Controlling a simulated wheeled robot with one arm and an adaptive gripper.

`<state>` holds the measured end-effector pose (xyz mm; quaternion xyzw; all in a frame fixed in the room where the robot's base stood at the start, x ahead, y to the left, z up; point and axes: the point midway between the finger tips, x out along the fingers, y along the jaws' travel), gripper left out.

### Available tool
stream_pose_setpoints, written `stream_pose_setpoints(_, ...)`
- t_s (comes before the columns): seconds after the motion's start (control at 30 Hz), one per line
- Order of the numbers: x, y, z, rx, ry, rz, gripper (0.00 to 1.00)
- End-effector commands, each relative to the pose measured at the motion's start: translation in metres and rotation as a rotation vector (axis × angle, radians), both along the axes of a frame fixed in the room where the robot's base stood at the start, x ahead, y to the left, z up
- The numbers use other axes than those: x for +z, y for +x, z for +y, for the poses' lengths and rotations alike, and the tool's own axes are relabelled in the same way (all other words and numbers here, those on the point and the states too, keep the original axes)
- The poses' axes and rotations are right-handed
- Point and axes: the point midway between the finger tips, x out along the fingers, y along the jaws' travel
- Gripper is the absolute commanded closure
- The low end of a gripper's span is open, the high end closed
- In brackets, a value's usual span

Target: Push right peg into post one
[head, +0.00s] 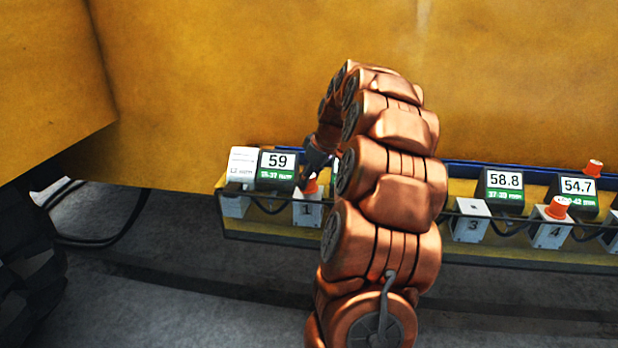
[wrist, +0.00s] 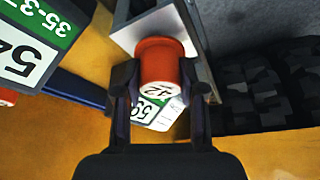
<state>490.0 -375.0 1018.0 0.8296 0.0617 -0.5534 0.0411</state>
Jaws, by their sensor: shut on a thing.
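An orange peg (wrist: 160,62) with dark markings on its end sits between the two fingers of my gripper (wrist: 161,92) in the wrist view. My gripper is shut on it. The peg is at the white block of post one (head: 307,213); how deep it sits in the block I cannot tell. In the head view the peg (head: 311,187) shows as a small orange piece above post one, just below my gripper (head: 316,172). The white block also shows in the wrist view (wrist: 150,27), behind the peg. My arm hides post two.
A display reading 59 (head: 278,166) stands behind post one. Post three (head: 471,222) and post four (head: 551,230) are to the right, with displays 58.8 (head: 504,185) and 54.7 (head: 577,189). Another orange peg (head: 556,208) is at post four, and one (head: 594,168) is farther back.

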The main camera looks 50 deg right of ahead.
Motion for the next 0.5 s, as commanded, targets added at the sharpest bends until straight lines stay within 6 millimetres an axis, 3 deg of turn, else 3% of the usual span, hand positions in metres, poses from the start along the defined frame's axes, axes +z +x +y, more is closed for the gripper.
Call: stream_pose_setpoints(0.5,-0.011,0.0002,0.0,0.0,0.0,0.0,0.95)
